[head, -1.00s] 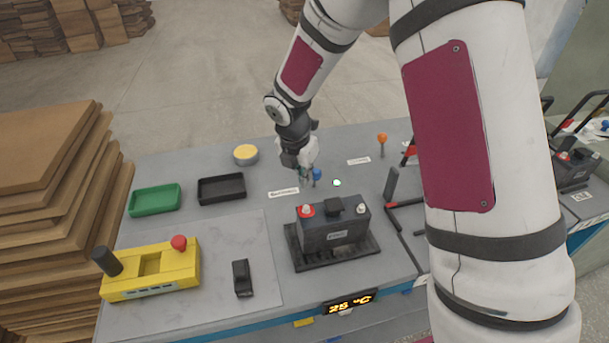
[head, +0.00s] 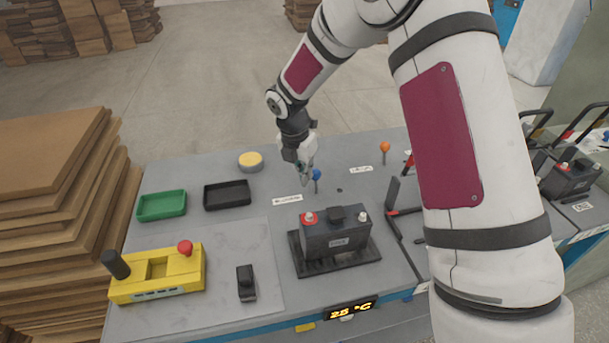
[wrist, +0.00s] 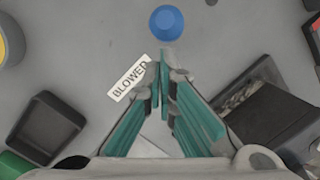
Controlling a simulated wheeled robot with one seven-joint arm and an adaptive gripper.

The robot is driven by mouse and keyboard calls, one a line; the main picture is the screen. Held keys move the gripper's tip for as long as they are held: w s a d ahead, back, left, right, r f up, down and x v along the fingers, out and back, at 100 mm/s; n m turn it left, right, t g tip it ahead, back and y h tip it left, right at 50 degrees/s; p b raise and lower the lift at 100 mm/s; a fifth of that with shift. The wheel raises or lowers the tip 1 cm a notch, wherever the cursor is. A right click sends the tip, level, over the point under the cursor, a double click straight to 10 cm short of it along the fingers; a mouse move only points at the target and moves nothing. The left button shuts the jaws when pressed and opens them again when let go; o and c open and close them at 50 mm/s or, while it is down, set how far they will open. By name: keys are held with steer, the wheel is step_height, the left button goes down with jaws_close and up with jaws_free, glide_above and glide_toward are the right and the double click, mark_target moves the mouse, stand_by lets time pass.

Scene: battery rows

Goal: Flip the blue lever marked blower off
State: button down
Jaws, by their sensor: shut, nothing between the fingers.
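The blue lever (head: 316,175) has a round blue knob on a thin stem and stands on the grey bench behind the battery. Its knob shows at the top of the wrist view (wrist: 166,22), just beyond my fingertips. A white label reading BLOWER (wrist: 130,78) lies to the left of my fingers. My gripper (head: 303,174) is shut and empty, pointing down just left of the lever in the head view; the wrist view shows a gap between fingertips (wrist: 165,72) and knob. A small indicator (head: 339,190) right of the lever is dark. The lever's exact tilt is hard to tell.
An orange-knobbed lever (head: 385,148) stands to the right. A black battery (head: 336,240) with a red terminal sits in front. A black tray (head: 227,195), a green tray (head: 162,205) and a yellow button (head: 250,161) are to the left.

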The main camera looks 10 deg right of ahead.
steer(key=shift+r+p, duration=0.35)
steer(key=shift+r, duration=0.45)
steer(key=a+r, duration=0.4)
steer(key=r, duration=0.6)
steer(key=shift+a+r, duration=0.3)
steer(key=shift+r, duration=0.05)
